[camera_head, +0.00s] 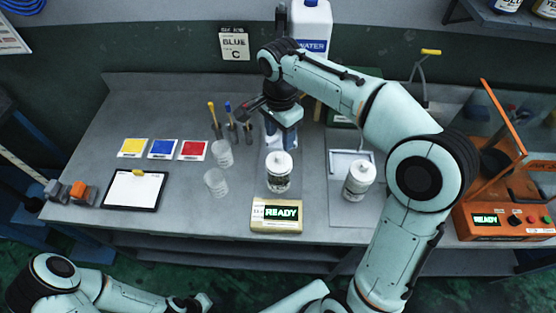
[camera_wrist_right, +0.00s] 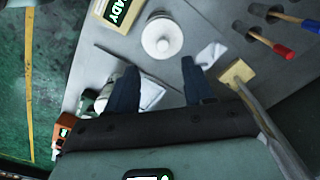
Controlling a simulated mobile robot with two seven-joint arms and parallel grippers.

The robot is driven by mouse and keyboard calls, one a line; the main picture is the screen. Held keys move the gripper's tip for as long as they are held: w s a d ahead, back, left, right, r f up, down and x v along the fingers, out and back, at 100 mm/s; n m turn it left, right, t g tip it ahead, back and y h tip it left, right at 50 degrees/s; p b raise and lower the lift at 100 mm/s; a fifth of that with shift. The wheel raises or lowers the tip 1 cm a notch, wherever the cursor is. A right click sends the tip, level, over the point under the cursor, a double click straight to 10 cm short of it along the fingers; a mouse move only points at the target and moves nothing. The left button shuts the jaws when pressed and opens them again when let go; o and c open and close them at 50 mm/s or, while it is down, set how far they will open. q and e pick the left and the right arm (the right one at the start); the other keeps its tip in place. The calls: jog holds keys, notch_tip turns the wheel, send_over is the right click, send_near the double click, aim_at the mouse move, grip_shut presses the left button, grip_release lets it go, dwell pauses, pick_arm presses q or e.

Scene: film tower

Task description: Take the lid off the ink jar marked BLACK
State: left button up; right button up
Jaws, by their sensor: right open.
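The same lid (camera_wrist_right: 162,38) shows from above in the right wrist view, beyond the fingertips. My right gripper is open and empty, its two fingers (camera_wrist_right: 160,85) apart and not touching the jar. A second white-lidded jar (camera_head: 359,176) stands to the right; its label is also unreadable. At the bottom edge, part of my left gripper (camera_head: 201,302) shows; its jaws cannot be made out.
The scale's display (camera_head: 277,214) reads READY. Two clear cups (camera_head: 216,182) stand to the left, with several colour-handled tools (camera_head: 230,115) behind. A WATER jug (camera_head: 312,27) is at the back. An orange-framed machine (camera_head: 500,219) is right.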

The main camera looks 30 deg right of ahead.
aim_at(279, 155)
jog(key=f, duration=0.3)
jog(key=shift+w+f, duration=0.25)
jog(key=shift+f, duration=0.1)
notch_tip(279, 155, down, 5)
jog(key=shift+r, duration=0.2)
grip_shut()
